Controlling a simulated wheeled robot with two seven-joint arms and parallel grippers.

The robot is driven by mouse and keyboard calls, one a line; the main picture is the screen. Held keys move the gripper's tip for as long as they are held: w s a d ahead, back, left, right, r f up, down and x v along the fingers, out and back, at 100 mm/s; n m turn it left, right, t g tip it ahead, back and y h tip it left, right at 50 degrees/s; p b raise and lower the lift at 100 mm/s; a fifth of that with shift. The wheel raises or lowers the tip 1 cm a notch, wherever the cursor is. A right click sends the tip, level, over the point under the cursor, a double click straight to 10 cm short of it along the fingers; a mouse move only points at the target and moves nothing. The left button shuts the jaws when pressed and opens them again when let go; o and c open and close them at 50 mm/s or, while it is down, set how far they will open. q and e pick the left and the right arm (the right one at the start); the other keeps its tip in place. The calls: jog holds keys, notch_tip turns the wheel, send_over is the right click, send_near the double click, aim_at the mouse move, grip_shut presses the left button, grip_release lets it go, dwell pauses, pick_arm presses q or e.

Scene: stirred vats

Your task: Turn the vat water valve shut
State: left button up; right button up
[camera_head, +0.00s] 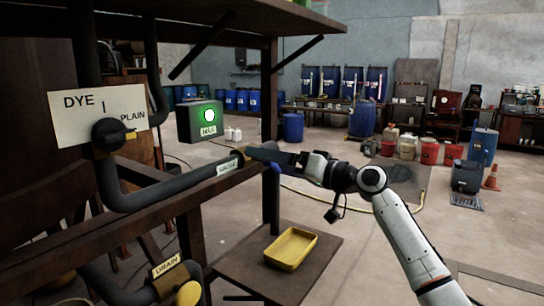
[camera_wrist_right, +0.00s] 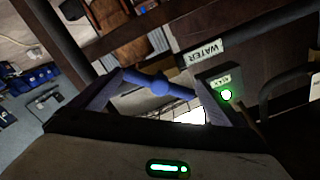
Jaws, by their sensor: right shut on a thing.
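The water valve sits on the dark pipe by the WATER label (camera_head: 227,167). Its blue handle (camera_head: 276,168) shows only partly, below my right gripper's dark fingers. My right gripper (camera_head: 262,154) reaches in from the right at the pipe's end. In the right wrist view, the blue handle (camera_wrist_right: 160,85) lies across the gap between the two fingertips of my right gripper (camera_wrist_right: 158,88), which is shut on it. The WATER label (camera_wrist_right: 201,53) is just beyond the handle there. My left gripper is in neither view.
A green-lit MAX box (camera_head: 200,121) is left of my gripper, close to a fingertip in the wrist view. A DYE/PLAIN plate (camera_head: 70,118) with a black knob (camera_head: 110,134), a DRAIN label (camera_head: 166,265) and a yellow tray (camera_head: 291,249) are nearby.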

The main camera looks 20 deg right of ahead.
jog(key=m+p, duration=0.2)
jog(key=m, duration=0.2)
jog(key=shift+m, duration=0.4)
jog(key=shift+m+p, duration=0.5)
jog(key=shift+m, duration=1.8)
jog(key=o, duration=0.7)
